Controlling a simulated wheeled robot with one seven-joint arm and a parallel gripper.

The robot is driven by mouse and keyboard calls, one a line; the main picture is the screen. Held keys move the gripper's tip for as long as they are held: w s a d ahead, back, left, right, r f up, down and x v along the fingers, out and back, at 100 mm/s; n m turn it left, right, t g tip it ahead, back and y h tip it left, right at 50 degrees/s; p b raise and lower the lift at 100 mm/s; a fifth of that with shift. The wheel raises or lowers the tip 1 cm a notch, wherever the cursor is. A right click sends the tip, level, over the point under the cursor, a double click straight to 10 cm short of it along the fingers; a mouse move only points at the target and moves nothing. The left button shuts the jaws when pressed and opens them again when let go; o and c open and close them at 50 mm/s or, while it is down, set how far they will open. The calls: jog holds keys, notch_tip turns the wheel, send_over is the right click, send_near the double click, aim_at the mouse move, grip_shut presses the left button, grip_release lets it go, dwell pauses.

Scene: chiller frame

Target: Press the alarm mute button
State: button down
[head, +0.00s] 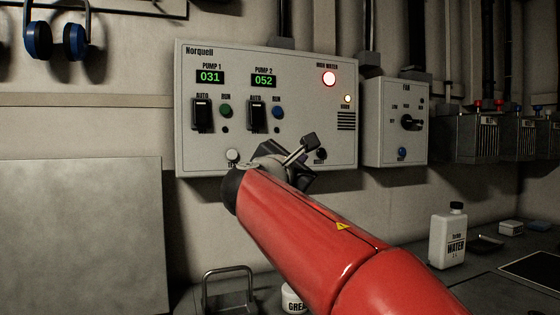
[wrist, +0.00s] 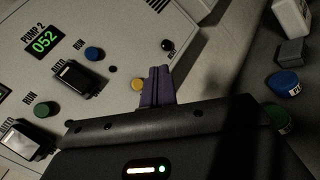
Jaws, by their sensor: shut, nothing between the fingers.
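The grey Norquell panel (head: 300,85) is on the wall in the head view. A yellow button (wrist: 137,84) shows on its lower part in the wrist view, just left of my fingertips. A black button (head: 321,153) sits near the panel's lower right corner, also in the wrist view (wrist: 167,45). A white button (head: 232,155) is at lower left. I cannot read which label says mute. My gripper (wrist: 158,82) is shut and empty, its purple fingers beside the yellow button; contact cannot be told. In the head view my arm hides the panel's lower middle.
Pump switches (head: 202,114) and a blue button (head: 278,112) lie above my gripper. A fan box (head: 396,122) is to the right. A water bottle (head: 448,238) stands on the bench below.

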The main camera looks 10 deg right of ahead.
dwell(0.3)
jog(key=w+a+p, duration=0.1)
jog(key=w+p, duration=0.3)
jog(key=w, duration=0.4)
jog(key=shift+w+a, duration=0.35)
dwell(1.8)
jog(key=shift+w+p, duration=0.35)
jog(key=shift+w+a+p, duration=0.15)
jog(key=shift+w+p, duration=0.2)
jog(key=shift+w, duration=0.15)
dwell(0.6)
jog(key=shift+s, duration=0.1)
jog(key=shift+s+b, duration=0.6)
jog(key=shift+s, duration=0.2)
